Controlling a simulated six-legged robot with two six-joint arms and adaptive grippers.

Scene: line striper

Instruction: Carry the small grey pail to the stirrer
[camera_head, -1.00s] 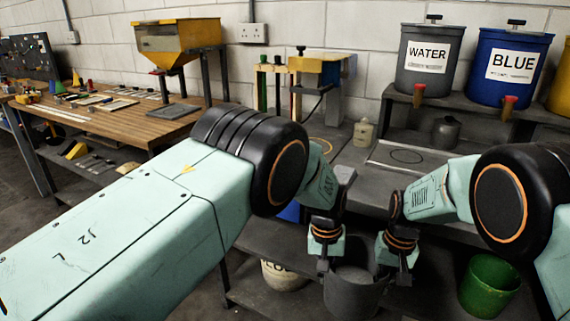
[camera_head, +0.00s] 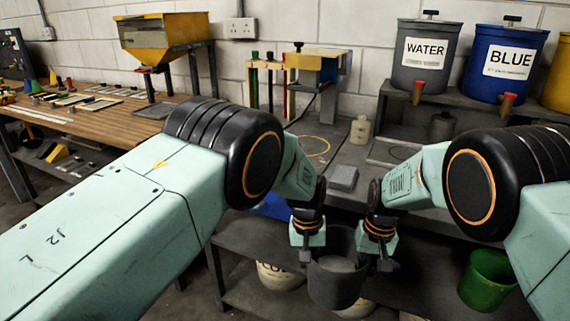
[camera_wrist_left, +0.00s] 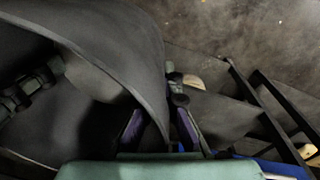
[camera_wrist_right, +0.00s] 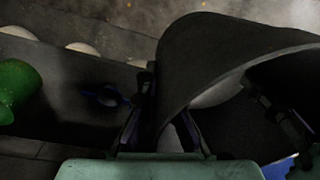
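The small grey pail (camera_head: 335,290) hangs upright in front of the bench, below the worktop's height in the head view, with a paler patch inside. My left gripper (camera_head: 306,256) is at its left rim and my right gripper (camera_head: 384,262) at its right rim. In the left wrist view the pail wall (camera_wrist_left: 150,75) runs between my fingers; in the right wrist view the wall (camera_wrist_right: 175,80) does too. Both look shut on it.
A grey block (camera_head: 343,178) lies at the bench's front edge. A cream bottle (camera_head: 360,130) and a dark grey can (camera_head: 441,127) stand behind. A green bucket (camera_head: 487,282) and a cream bucket (camera_head: 280,275) are on the lower shelf. WATER (camera_head: 422,65) and BLUE (camera_head: 507,75) buckets stand at right.

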